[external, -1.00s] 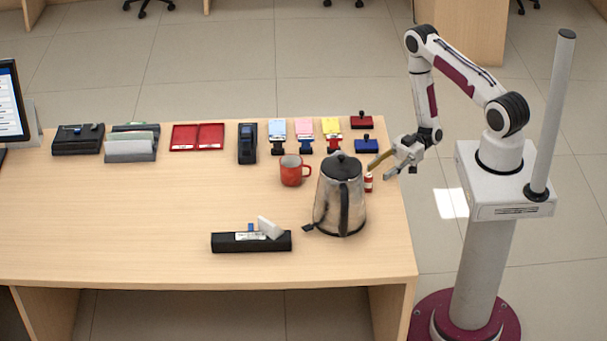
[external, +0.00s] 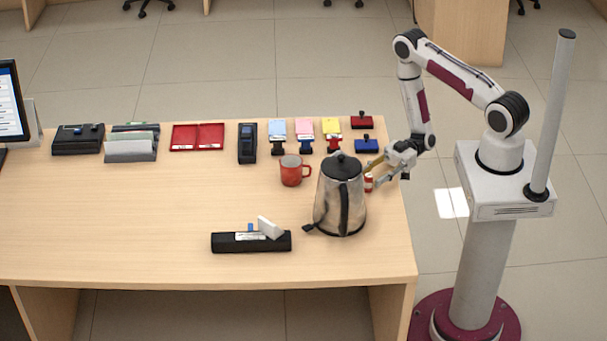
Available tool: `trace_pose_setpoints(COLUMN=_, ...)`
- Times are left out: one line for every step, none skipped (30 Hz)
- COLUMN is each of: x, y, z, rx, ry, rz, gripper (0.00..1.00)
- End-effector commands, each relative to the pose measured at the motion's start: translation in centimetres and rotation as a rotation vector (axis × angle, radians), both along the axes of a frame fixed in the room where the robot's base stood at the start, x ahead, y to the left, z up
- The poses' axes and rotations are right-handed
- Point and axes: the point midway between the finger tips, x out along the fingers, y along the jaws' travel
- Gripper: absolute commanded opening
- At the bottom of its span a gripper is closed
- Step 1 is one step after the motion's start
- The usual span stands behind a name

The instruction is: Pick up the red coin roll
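The red coin roll (external: 368,183) is a small red and white cylinder standing upright on the counter near its right edge, just right of the metal kettle (external: 329,203). My gripper (external: 372,175) reaches in from the right at the roll. Its fingers are spread, one on the far side and one on the right near side of the roll. The roll stands at or between the fingertips. Whether the fingers touch it is too small to tell.
The kettle stands close on the left of the roll. A red mug (external: 291,171) is further left. A blue stamp (external: 366,145) and a red stamp pad (external: 362,122) lie behind. A black holder (external: 251,242) lies front left. The counter's front right is clear.

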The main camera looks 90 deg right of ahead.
Motion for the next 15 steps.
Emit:
trace_pose_setpoints(x=0.0, y=-0.01, z=0.0, rx=0.0, ry=0.0, rz=0.0, gripper=0.38)
trace_pose_setpoints(x=0.0, y=-0.01, z=0.0, rx=0.0, ry=0.0, rz=0.0, gripper=0.38)
trace_pose_setpoints(x=0.0, y=-0.01, z=0.0, rx=0.0, ry=0.0, rz=0.0, gripper=0.38)
trace_pose_setpoints(x=0.0, y=-0.01, z=0.0, rx=0.0, ry=0.0, rz=0.0, gripper=0.38)
trace_pose_setpoints(x=-0.01, y=-0.02, z=0.0, rx=0.0, ry=0.0, rz=0.0, gripper=0.38)
trace_pose_setpoints(x=-0.01, y=-0.02, z=0.0, rx=0.0, ry=0.0, rz=0.0, gripper=0.32)
trace_pose_setpoints(x=-0.01, y=-0.02, z=0.0, rx=0.0, ry=0.0, rz=0.0, gripper=0.24)
trace_pose_setpoints(x=-0.01, y=-0.02, z=0.0, rx=0.0, ry=0.0, rz=0.0, gripper=0.17)
trace_pose_setpoints(x=-0.01, y=-0.02, z=0.0, rx=0.0, ry=0.0, rz=0.0, gripper=0.06)
trace_pose_setpoints(x=-0.01, y=-0.02, z=0.0, rx=0.0, ry=0.0, rz=0.0, gripper=0.0)
trace_pose_setpoints(x=-0.01, y=-0.02, z=0.0, rx=0.0, ry=0.0, rz=0.0, gripper=0.0)
trace_pose_setpoints(x=-0.01, y=-0.02, z=0.0, rx=0.0, ry=0.0, rz=0.0, gripper=0.0)
trace_pose_setpoints(x=-0.01, y=-0.02, z=0.0, rx=0.0, ry=0.0, rz=0.0, gripper=0.0)
trace_pose_setpoints(x=-0.01, y=-0.02, z=0.03, rx=0.001, ry=-0.001, rz=0.0, gripper=0.0)
trace_pose_setpoints(x=-0.01, y=-0.02, z=0.03, rx=0.001, ry=-0.001, rz=0.0, gripper=0.0)
